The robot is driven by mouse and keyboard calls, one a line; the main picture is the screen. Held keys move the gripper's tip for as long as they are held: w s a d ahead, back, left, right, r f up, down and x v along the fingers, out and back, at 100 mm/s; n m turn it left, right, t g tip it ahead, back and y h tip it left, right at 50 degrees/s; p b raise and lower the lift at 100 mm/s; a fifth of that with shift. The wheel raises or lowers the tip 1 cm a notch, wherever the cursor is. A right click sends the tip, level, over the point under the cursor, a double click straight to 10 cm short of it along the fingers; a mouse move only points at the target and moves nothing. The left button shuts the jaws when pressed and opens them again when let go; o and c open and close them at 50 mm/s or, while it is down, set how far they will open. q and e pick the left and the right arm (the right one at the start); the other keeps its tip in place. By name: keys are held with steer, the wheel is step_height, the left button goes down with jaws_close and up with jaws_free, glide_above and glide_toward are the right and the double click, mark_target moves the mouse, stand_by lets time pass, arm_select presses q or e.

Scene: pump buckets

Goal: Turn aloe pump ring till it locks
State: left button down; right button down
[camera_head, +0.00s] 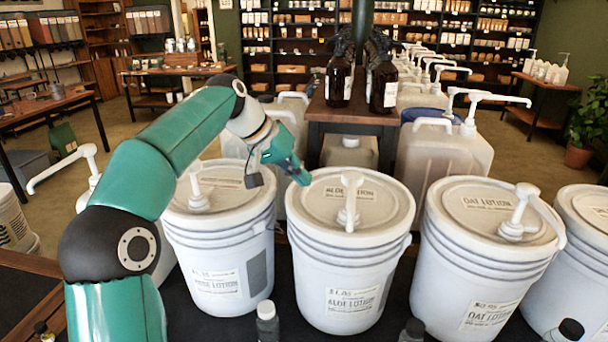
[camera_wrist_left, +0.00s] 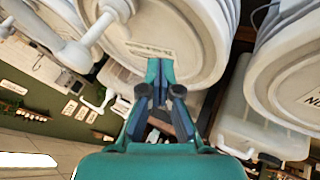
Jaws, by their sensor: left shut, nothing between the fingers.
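The white aloe lotion bucket (camera_head: 340,290) stands in the middle of the front row in the head view. Its white pump (camera_head: 348,200) stands up from the lid, with its ring (camera_head: 348,219) at the base. My left gripper (camera_head: 300,178) is shut and empty near the left rim of the aloe lid, apart from the pump. In the left wrist view the closed fingertips (camera_wrist_left: 159,72) show in front of a white lid (camera_wrist_left: 200,45) with a label. I cannot tell which bucket that lid belongs to. My right gripper is not in view.
The rose lotion bucket (camera_head: 219,265) stands left of the aloe bucket, with its own pump (camera_head: 195,187). The oat lotion bucket (camera_head: 480,270) with a pump (camera_head: 518,212) stands on the right. Small bottles (camera_head: 267,322) line the front. Two brown bottles (camera_head: 338,83) stand behind on a table.

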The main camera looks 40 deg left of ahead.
arm_select(q)
steer(key=x, duration=0.7)
steer(key=shift+d+f, duration=0.1)
steer(key=shift+f, duration=0.1)
steer(key=shift+w+d+r+p, duration=0.15)
steer(key=shift+w+d, duration=0.15)
steer(key=shift+d, duration=0.25)
steer(key=shift+w+d+p, duration=0.15)
steer(key=shift+w+d, duration=0.15)
steer(key=shift+d, duration=0.25)
steer(key=shift+w+d, duration=0.3)
steer(key=shift+d, duration=0.3)
steer(key=shift+s+a, duration=0.1)
